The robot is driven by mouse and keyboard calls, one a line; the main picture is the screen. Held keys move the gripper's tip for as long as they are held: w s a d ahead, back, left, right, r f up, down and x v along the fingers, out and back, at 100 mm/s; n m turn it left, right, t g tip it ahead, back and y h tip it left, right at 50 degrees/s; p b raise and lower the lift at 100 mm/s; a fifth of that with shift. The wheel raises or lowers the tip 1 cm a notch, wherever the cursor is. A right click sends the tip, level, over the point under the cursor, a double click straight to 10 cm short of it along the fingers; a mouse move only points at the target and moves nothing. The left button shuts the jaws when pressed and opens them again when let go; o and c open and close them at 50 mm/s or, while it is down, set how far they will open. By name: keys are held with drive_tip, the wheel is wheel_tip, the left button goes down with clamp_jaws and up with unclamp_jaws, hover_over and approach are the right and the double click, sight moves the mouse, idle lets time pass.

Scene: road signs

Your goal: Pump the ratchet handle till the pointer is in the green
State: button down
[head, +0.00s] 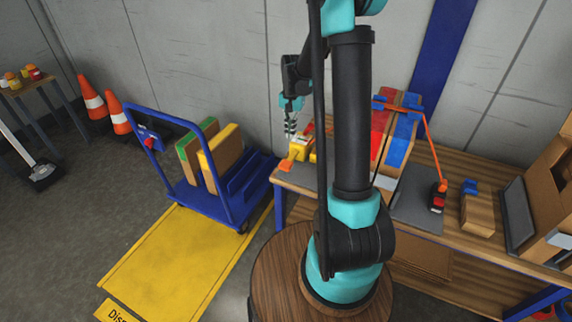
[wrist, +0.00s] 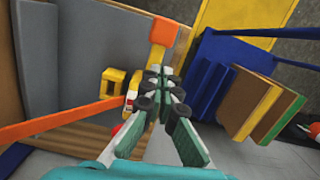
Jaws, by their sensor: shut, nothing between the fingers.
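A yellow device (head: 301,150) with an orange end piece (head: 286,165) sits at the left end of the wooden bench. It looks like the ratchet and its handle, but I cannot be sure. In the wrist view the orange piece (wrist: 169,37) and a yellow part (wrist: 113,90) lie beyond and left of my fingers. My gripper (head: 290,135) points down just above and left of the device. It is shut and empty, and its fingertips (wrist: 159,72) appear near the yellow arm. Contact cannot be told. No pointer or green zone can be made out.
An orange strap (head: 430,145) runs from a blue bracket to a black-and-red unit (head: 438,198) on the bench (head: 470,240). A blue cart (head: 205,200) with boxes stands left of the bench.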

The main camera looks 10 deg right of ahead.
sight(286, 164)
idle(0.3)
drive_tip(key=s+a+f, duration=0.1)
drive_tip(key=s+f, duration=0.1)
drive_tip(key=s, duration=0.1)
drive_tip(key=shift+a+f, duration=0.1)
drive_tip(key=shift+a, duration=0.25)
drive_tip(key=shift+f, duration=0.15)
drive_tip(key=shift+s+a+f, duration=0.1)
drive_tip(key=shift+s+f, duration=0.05)
drive_tip(key=shift+f, duration=1.55)
drive_tip(key=shift+s+a+f, duration=0.1)
drive_tip(key=shift+s+f, duration=0.05)
drive_tip(key=shift+f, duration=1.5)
